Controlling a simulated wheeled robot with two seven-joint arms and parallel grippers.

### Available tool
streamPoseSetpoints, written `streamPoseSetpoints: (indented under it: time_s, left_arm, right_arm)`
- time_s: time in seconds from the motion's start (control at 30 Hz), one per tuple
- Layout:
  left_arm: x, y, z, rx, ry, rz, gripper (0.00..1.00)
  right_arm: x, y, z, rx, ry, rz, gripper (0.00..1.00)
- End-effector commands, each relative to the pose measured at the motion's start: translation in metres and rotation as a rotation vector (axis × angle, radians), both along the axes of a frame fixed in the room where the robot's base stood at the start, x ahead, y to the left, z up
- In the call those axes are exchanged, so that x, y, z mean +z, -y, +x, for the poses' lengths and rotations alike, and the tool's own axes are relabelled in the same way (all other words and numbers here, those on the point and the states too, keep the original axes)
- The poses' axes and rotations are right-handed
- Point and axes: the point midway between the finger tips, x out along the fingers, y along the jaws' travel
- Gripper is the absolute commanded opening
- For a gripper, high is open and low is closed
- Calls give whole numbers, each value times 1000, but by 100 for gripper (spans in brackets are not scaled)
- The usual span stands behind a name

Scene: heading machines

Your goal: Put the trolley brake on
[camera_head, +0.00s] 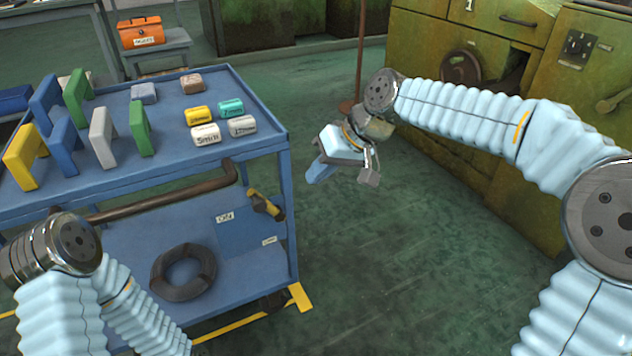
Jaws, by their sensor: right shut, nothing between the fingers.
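The blue trolley (270,140) stands at the left, with a loaded top shelf and a lower shelf. A lever with a yellow end (264,204) sits at its right end, under the top shelf, beside a blue plate (243,232). One label on the plate seems to read "Off" (225,217); a smaller label (269,240) is too small to read. My right gripper (343,172) is shut and empty, in the air right of the lever and apart from it. My left arm (75,285) shows at the lower left; its gripper is out of the picture.
Blocks and several labelled pieces (207,134) lie on the trolley top. A brown handle bar (165,196) runs along its near side. A dark ring (184,272) lies on the lower shelf. Green machines (490,180) stand at the right. The floor (380,260) between is clear.

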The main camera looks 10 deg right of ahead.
Motion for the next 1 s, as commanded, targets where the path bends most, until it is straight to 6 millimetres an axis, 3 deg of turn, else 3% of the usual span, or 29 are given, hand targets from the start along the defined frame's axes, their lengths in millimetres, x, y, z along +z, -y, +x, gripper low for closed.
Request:
streamPoseSetpoints:
  time_s: [0.13, 0.53, 0.67, 1.0]
  left_arm:
    - [0, 0, 0, 1, -1, 1, 48]
    - [-1, 0, 0, 1, -1, 1, 48]
    - [-2, -1, 0, 1, -1, 1, 48]
    - [-7, -2, 1, 4, 1, 3, 48]
  right_arm:
    - [19, 0, -6, 19, 13, 6, 0]
    - [16, -1, -5, 21, 11, 5, 0]
    - [4, -9, -2, 22, 9, 4, 0]
    - [-54, -46, 17, 22, 8, 4, 0]
